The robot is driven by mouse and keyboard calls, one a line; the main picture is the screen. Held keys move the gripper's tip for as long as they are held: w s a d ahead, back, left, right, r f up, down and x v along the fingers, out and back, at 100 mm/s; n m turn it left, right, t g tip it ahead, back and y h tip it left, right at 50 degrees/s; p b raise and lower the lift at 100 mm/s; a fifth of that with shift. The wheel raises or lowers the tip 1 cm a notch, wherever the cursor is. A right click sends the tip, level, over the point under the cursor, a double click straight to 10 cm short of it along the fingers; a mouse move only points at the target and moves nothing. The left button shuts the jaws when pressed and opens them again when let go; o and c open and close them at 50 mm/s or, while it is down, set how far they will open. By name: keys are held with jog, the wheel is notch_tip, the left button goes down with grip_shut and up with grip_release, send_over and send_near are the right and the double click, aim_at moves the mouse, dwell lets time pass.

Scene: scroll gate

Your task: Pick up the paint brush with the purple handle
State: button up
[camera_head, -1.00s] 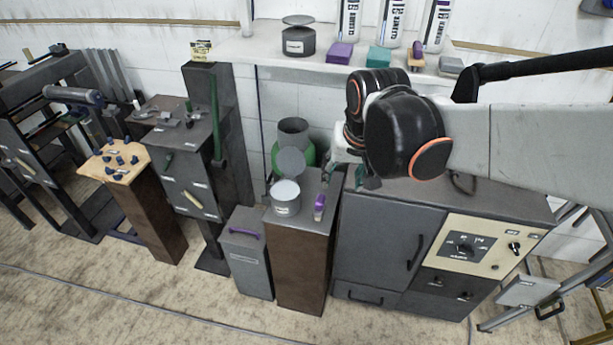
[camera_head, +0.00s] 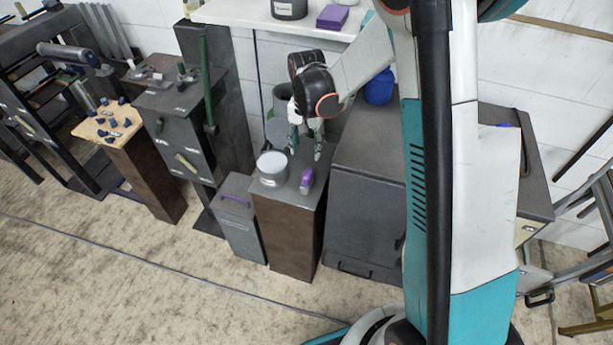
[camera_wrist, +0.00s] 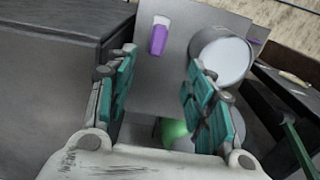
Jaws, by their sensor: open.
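The paint brush with the purple handle (camera_head: 307,179) lies on top of a brown pedestal (camera_head: 290,224), right of a grey can. In the wrist view the purple brush (camera_wrist: 158,37) lies on the grey top, beyond and between my fingers, with a pale end pointing away. My gripper (camera_head: 306,152) points down over the back part of the pedestal top, behind the brush. In the wrist view my gripper (camera_wrist: 157,88) has its two teal-padded fingers spread apart with nothing between them. The brush is apart from both fingers.
A grey can (camera_head: 272,168) stands close left of the brush. A dark cabinet (camera_head: 365,200) stands to the right of the pedestal, and a grey bin with a purple handle (camera_head: 238,222) to its left. A white shelf (camera_head: 240,14) runs behind, above the pedestal.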

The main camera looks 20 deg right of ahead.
aim_at(307, 172)
notch_tip(307, 172, down, 8)
jog(key=b, duration=0.2)
jog(key=shift+f+b, duration=0.15)
jog(key=shift+b, duration=0.15)
jog(key=f+b, duration=0.1)
jog(key=f, duration=0.2)
jog(key=f+b, duration=0.1)
jog(key=f, duration=0.1)
jog(key=shift+s+f+b, duration=0.1)
jog(key=shift+s+b, duration=0.25)
jog(key=shift+s, duration=0.05)
grip_shut()
